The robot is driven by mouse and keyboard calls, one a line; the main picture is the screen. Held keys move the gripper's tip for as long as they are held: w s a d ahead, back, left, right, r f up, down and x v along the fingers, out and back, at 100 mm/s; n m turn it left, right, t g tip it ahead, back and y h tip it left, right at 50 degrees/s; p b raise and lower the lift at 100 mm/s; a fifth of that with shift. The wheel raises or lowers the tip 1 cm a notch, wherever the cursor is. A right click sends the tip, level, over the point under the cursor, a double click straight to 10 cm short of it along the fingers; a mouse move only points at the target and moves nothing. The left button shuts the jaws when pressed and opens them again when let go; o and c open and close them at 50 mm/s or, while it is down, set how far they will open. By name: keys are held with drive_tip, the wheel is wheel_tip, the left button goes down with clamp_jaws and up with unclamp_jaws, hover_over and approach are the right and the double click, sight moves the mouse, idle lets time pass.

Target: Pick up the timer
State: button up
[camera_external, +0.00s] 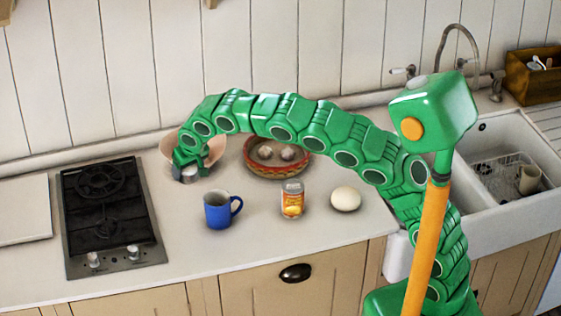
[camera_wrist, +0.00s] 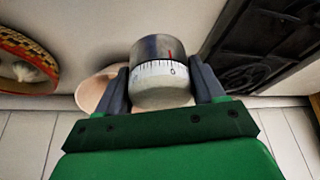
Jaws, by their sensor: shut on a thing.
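In the external view the timer (camera_external: 188,174) is a small grey shape below my gripper (camera_external: 187,170), at the back of the counter. I cannot tell whether its base touches the counter.
A pinkish bowl (camera_external: 212,150) stands right behind my gripper. A black gas hob (camera_external: 108,217) is to the left.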

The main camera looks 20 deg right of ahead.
drive_tip(key=shift+s+d+r, duration=0.4)
drive_tip(key=shift+s+d, duration=0.2)
drive_tip(key=shift+s, duration=0.05)
drive_tip(key=shift+s+d+r, duration=0.35)
drive_tip(key=shift+s+d, duration=0.25)
drive_tip(key=shift+s+d+r, duration=0.4)
drive_tip(key=shift+s+d, duration=0.2)
drive_tip(key=shift+s, duration=0.05)
